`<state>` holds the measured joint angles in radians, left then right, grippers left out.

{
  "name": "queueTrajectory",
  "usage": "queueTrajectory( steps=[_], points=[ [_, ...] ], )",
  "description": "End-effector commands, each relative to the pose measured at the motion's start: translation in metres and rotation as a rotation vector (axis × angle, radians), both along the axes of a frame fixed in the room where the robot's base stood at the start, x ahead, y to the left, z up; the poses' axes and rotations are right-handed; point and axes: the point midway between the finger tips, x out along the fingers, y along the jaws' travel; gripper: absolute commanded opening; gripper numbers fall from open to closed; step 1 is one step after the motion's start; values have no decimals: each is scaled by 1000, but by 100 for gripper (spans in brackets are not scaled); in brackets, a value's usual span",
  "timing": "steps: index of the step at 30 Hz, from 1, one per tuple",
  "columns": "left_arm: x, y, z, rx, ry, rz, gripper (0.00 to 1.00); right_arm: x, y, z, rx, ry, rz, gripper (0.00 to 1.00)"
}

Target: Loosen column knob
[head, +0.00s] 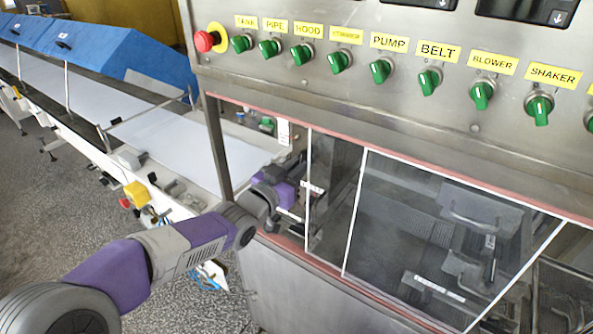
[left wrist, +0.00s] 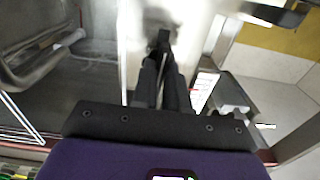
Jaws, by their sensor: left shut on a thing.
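My left arm reaches in from the lower left to the opening beside the machine's clear doors. In the head view my left gripper (head: 306,192) is at this opening, partly hidden by its own wrist and the frame. In the left wrist view the fingers of my left gripper (left wrist: 162,62) are close together, shut on a small dark piece at their tips, which appears to be the column knob (left wrist: 163,38). The fingers hide most of it, and I cannot tell how far it is turned. A pale metal column stands behind the fingertips. My right gripper is in neither view.
A steel panel (head: 400,105) with green knobs, yellow labels and a red button (head: 205,41) overhangs the opening. Clear doors (head: 420,230) with white edges stand right of my gripper. A white conveyor belt (head: 180,140) with a blue cover (head: 110,55) runs off to the left.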

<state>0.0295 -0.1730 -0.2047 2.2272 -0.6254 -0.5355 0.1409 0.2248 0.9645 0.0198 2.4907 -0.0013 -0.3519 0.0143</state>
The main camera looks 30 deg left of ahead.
Motion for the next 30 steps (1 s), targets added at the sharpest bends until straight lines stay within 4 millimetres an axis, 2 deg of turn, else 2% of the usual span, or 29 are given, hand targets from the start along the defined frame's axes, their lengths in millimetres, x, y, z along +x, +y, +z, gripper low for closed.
queueTrajectory(
  steps=[17, 18, 20, 30],
  points=[
    [0, 0, 0, -40, 5, 0, 0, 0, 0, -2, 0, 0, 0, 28],
    [0, 0, 0, -40, 5, 0, 16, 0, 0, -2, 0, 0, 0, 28],
    [0, 0, 0, -39, 4, 0, 23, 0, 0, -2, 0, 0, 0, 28],
    [-3, 0, 0, -37, 3, 0, 23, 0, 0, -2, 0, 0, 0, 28]
  ],
)
